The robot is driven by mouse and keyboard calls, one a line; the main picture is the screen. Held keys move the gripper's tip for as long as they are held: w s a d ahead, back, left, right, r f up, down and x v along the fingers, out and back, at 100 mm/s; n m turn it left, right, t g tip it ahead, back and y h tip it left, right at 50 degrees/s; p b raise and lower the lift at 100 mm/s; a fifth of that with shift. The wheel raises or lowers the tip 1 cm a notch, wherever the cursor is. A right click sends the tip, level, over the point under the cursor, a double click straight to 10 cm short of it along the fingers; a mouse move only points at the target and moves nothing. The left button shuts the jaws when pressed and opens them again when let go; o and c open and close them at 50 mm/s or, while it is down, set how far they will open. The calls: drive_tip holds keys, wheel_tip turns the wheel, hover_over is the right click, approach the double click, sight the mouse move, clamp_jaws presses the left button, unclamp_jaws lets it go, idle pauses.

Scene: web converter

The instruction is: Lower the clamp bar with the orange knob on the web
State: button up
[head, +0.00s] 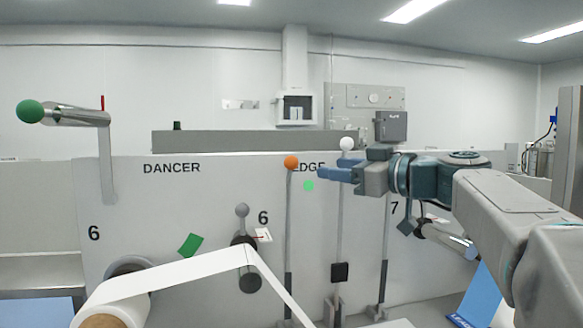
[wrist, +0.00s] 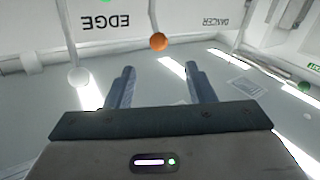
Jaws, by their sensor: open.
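The orange knob (head: 291,162) tops an upright thin bar on the front of the grey panel, left of the word EDGE. In the wrist view the orange knob (wrist: 158,42) shows beyond the fingertips, between their lines and apart from them. My gripper (head: 338,173) is open and empty, to the right of the orange knob at slightly lower height in the head view; the fingers point left. The white web (head: 190,278) runs from a roll at lower left over a roller and down to the right. Its lower end is out of view.
A white knob (head: 346,144) on another upright bar stands close by my gripper; it also shows in the wrist view (wrist: 79,77). A grey knob (head: 242,210) sits above the roller. A green-ended cylinder (head: 62,113) sticks out at upper left. A blue sheet (head: 478,296) hangs at lower right.

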sight(297, 164)
drive_tip(key=p+x, duration=0.4)
drive_tip(key=x, duration=0.8)
drive_tip(key=shift+w+a, duration=0.2)
drive_tip(key=shift+w, duration=0.15)
clamp_jaws()
